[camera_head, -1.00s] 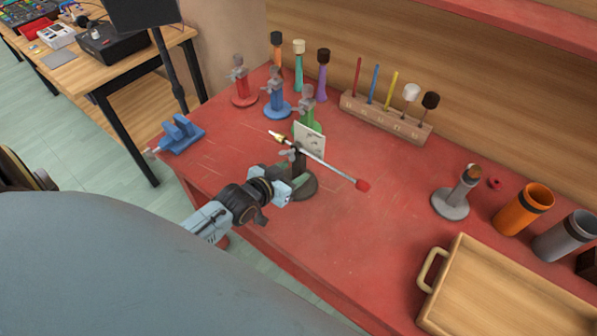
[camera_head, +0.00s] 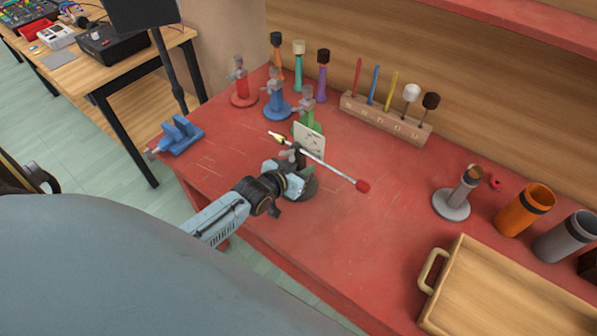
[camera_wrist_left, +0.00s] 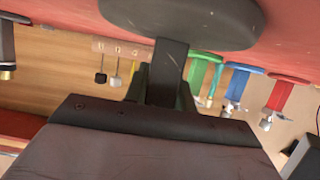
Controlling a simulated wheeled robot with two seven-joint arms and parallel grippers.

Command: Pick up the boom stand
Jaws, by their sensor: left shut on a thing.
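The boom stand has a dark round base (camera_head: 309,190), a dark post and a slanted pale rod (camera_head: 325,166) with a red tip at one end and a gold piece at the other. A white card with marks stands just behind it. My left gripper (camera_head: 298,172) is shut on the post, between the base and the rod. In the left wrist view, which is upside down, the boom stand (camera_wrist_left: 170,65) shows its post between my left fingers (camera_wrist_left: 164,90), with its base above. I cannot tell whether the base is clear of the table. My right gripper is not in view.
Green (camera_head: 306,112), blue (camera_head: 276,100) and red (camera_head: 240,88) stands are behind. A blue vise-like block (camera_head: 181,134) sits at the left edge. A grey stand (camera_head: 452,203), orange cup (camera_head: 524,210) and wooden tray (camera_head: 455,262) are at right. The front middle of the red table (camera_head: 345,250) is clear.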

